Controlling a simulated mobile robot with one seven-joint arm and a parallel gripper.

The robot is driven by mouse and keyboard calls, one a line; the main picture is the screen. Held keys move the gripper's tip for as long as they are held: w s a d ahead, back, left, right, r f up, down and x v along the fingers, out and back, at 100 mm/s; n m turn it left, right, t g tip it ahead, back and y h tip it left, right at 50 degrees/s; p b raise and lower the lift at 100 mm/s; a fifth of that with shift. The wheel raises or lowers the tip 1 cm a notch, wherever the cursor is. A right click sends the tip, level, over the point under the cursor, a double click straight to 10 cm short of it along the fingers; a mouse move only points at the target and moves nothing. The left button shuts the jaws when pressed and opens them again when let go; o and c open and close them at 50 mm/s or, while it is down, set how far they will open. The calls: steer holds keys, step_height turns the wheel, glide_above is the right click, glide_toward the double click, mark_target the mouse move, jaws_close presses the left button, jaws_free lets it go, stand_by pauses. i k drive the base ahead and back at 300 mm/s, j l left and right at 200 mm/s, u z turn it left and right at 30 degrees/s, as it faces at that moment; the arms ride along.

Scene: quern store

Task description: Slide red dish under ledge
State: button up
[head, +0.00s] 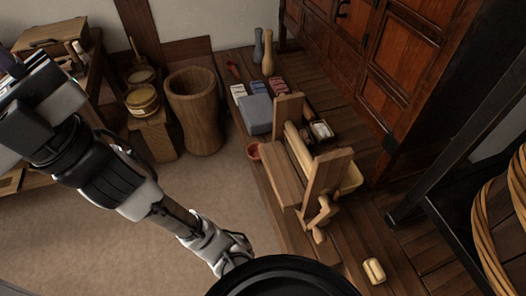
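The red dish (253,151) is a small round bowl at the left edge of the wooden platform. It sits beside the left side of a wooden frame (325,178) with a sloping board and a crank, not under it. I cannot tell for sure which part is the ledge; the frame's board (285,172) overhangs close to the dish. My arm comes down from the upper left, and my gripper (235,256) appears at its lower end, well below and apart from the dish. A black round part partly covers that end, so its fingers cannot be made out.
A blue-grey block (255,114) stands just behind the dish. Two vases (267,52) and several small packets are farther back. A wooden tub (195,110) stands on the left floor. The floor (215,185) left of the platform is clear.

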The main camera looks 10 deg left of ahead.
mark_target(252, 150)
steer(key=k+j, duration=0.2)
steer(key=k, duration=0.2)
steer(key=i+j+u, duration=0.1)
steer(key=i+j, duration=0.25)
steer(key=i+j+u, duration=0.1)
steer(key=i+j, duration=0.2)
steer(key=i, duration=0.25)
steer(key=i+j, duration=0.25)
steer(key=i, duration=0.25)
steer(key=i+j+u, duration=0.15)
steer(key=i+j, duration=0.15)
steer(key=i, duration=0.15)
